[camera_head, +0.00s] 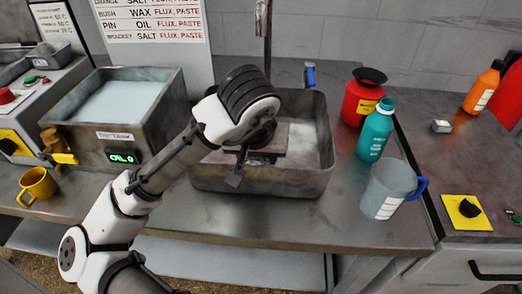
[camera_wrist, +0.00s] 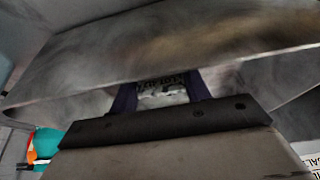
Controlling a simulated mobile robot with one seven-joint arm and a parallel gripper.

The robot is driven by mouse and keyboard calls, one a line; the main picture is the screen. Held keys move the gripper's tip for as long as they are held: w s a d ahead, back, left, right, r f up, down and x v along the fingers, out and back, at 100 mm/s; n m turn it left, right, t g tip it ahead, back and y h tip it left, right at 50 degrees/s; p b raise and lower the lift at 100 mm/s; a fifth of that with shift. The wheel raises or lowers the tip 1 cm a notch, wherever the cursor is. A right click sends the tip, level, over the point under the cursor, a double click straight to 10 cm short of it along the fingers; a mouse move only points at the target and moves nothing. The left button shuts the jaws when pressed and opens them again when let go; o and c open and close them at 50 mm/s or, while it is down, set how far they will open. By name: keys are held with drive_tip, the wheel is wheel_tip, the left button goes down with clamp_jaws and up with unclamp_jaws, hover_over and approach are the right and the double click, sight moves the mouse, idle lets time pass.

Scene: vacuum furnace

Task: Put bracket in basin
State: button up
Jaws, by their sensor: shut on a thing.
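The grey metal basin (camera_head: 320,180) stands on the bench in the middle of the head view. My gripper (camera_head: 242,172) points down inside its outline, over the left part of its opening. In the wrist view my gripper (camera_wrist: 162,88) has its two dark fingers closed on a small pale, dark-marked piece, the bracket (camera_wrist: 162,98). Most of the bracket is hidden behind the gripper body. The basin's smudged grey wall (camera_wrist: 200,40) fills the wrist view beyond the fingers. Whether the bracket touches the basin, I cannot tell.
A tank of pale liquid (camera_head: 160,130) with a green display stands left of the basin, and a yellow mug (camera_head: 38,186) is further left. A red container (camera_head: 359,105), teal bottle (camera_head: 375,135) and grey jug (camera_head: 388,188) stand close on the right.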

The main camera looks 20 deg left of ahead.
wheel_tip(320, 180, down, 2)
drive_tip(key=shift+f+b, duration=0.1)
drive_tip(key=shift+b, duration=0.45)
drive_tip(key=w, duration=0.1)
drive_tip(key=w+a, duration=0.1)
drive_tip(key=w, duration=0.1)
drive_tip(key=w+r, duration=0.1)
drive_tip(key=shift+w+a, duration=0.15)
drive_tip(key=shift+w, duration=0.05)
drive_tip(key=w, duration=0.1)
drive_tip(key=w+a, duration=0.1)
drive_tip(key=w, duration=0.1)
drive_tip(key=shift+w+f, duration=0.15)
drive_tip(key=shift+w, duration=0.15)
drive_tip(key=shift+s+f+b, duration=0.1)
drive_tip(key=shift+f+b, duration=0.45)
drive_tip(key=shift+b, duration=0.05)
drive_tip(key=shift+f, duration=0.1)
drive_tip(key=o, duration=1.2)
drive_tip(key=shift+o, duration=0.2)
